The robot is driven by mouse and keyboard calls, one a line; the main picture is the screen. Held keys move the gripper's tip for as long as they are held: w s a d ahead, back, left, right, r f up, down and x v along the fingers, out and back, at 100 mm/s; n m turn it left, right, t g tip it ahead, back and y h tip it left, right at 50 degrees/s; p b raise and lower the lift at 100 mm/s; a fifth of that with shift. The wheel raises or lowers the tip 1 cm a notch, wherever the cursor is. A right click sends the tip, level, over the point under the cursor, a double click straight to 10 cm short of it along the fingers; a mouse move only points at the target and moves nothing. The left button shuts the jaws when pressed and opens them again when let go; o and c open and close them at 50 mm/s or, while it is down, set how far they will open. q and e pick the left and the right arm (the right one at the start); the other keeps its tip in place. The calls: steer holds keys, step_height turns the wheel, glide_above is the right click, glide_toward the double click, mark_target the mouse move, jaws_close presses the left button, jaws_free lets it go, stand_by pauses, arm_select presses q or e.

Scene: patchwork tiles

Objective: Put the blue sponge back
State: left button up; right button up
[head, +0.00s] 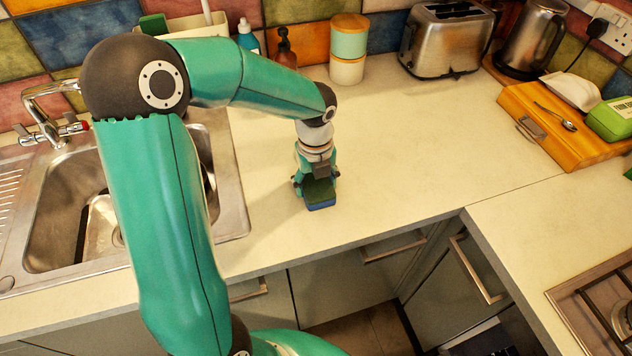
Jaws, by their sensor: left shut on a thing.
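The blue sponge (320,205) has a dark green top face and a blue side. It is at the counter's middle, right of the sink. My left gripper (316,180) points down and is shut on it, with a finger at either side. I cannot tell whether the sponge touches the counter or hangs just above it. A white caddy (188,27) stands against the tiled wall behind the sink, partly hidden by my left arm. A green block and a pale handle stick up from it. My right gripper is not in view.
The steel sink (70,215) is left. A toaster (447,38), kettle (532,38) and wooden board (560,130) are right.

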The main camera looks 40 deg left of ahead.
mark_target(316, 183)
arm_select(q)
steer(key=shift+f, duration=0.15)
steer(key=o, duration=1.1)
step_height(316, 183, up, 12)
steer(key=shift+s+r, duration=0.15)
steer(key=shift+r, duration=0.05)
steer(key=shift+d, duration=0.15)
